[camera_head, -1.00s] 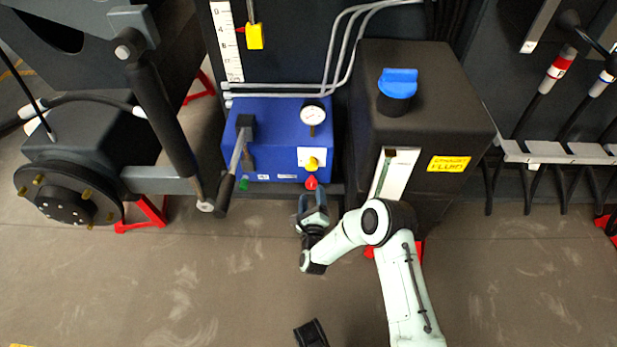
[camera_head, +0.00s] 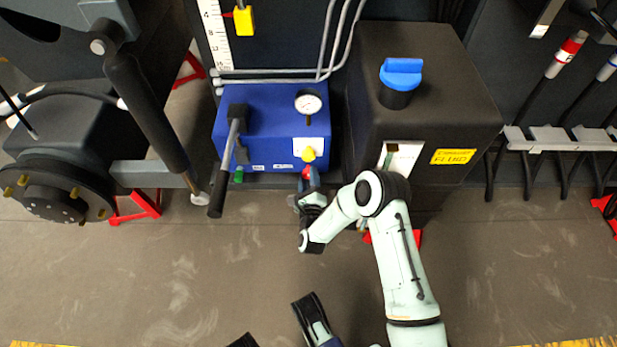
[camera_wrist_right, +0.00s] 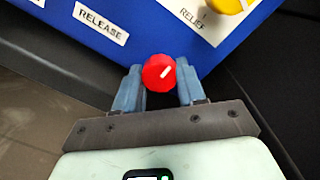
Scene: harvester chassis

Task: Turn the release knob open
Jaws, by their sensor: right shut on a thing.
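The red release knob (camera_wrist_right: 159,72) has a white pointer line tilted up to the right. It sits near the RELEASE label (camera_wrist_right: 101,22) on the blue unit (camera_wrist_right: 190,50). In the head view the blue unit (camera_head: 275,105) stands at the middle, and the knob is mostly hidden by my right gripper (camera_head: 308,183). In the wrist view my right gripper (camera_wrist_right: 158,88) has one finger on each side of the knob and is shut on it. My left gripper (camera_head: 272,318) shows only partly at the bottom edge, its dark fingers wide apart and empty.
A yellow relief knob (camera_head: 308,154) sits just above the red one. A pump lever (camera_head: 228,165) and a gauge (camera_head: 308,103) are on the unit. A black tank with a blue cap (camera_head: 400,74) stands close at right. The floor in front is clear.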

